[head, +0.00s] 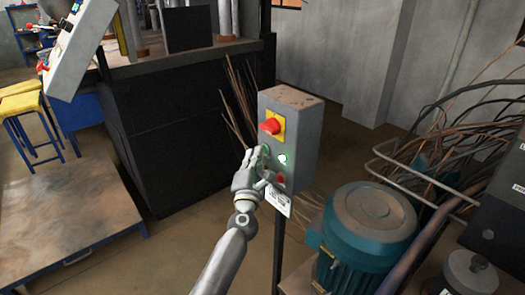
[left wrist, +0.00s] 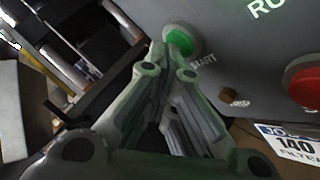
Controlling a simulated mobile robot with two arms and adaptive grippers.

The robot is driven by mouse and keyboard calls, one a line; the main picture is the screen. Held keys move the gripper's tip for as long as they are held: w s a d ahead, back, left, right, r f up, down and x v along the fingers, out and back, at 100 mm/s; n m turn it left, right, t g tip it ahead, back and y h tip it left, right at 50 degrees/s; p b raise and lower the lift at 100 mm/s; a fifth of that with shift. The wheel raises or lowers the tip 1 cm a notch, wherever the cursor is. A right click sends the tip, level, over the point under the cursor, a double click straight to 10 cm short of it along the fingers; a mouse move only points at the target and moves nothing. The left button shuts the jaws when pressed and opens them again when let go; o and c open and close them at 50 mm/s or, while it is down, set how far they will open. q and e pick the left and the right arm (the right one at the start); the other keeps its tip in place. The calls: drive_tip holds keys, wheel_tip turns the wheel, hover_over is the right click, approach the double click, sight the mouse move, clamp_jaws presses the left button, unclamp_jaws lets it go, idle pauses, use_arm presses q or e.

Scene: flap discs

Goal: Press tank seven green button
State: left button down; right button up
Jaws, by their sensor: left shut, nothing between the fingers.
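A grey control box (head: 297,125) stands on a post in the head view. Its green START button (left wrist: 180,40) shows in the left wrist view, right at the fingertips of my left gripper (left wrist: 168,58). I cannot tell whether the fingertips touch it. In the head view my left gripper (head: 260,158) is at the box's front face and partly hides the green button (head: 265,149). The gripper is shut and empty. No tank number is readable. My right gripper is not in view.
The box also bears a red knob (head: 270,126) on a yellow plate, a glowing green lamp (head: 282,159) and a red button (left wrist: 306,85). A white tag (head: 278,199) hangs below. A teal motor (head: 365,240) and loose cables (head: 455,150) crowd the right.

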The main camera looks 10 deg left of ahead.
use_arm(q)
drive_tip(key=shift+s, duration=0.15)
use_arm(e)
drive_tip(key=shift+d+r, duration=0.1)
use_arm(q)
drive_tip(key=shift+s+a+p, duration=0.4)
drive_tip(key=shift+s, duration=0.2)
use_arm(e)
drive_tip(key=shift+d+r, duration=0.3)
drive_tip(key=shift+d, duration=0.1)
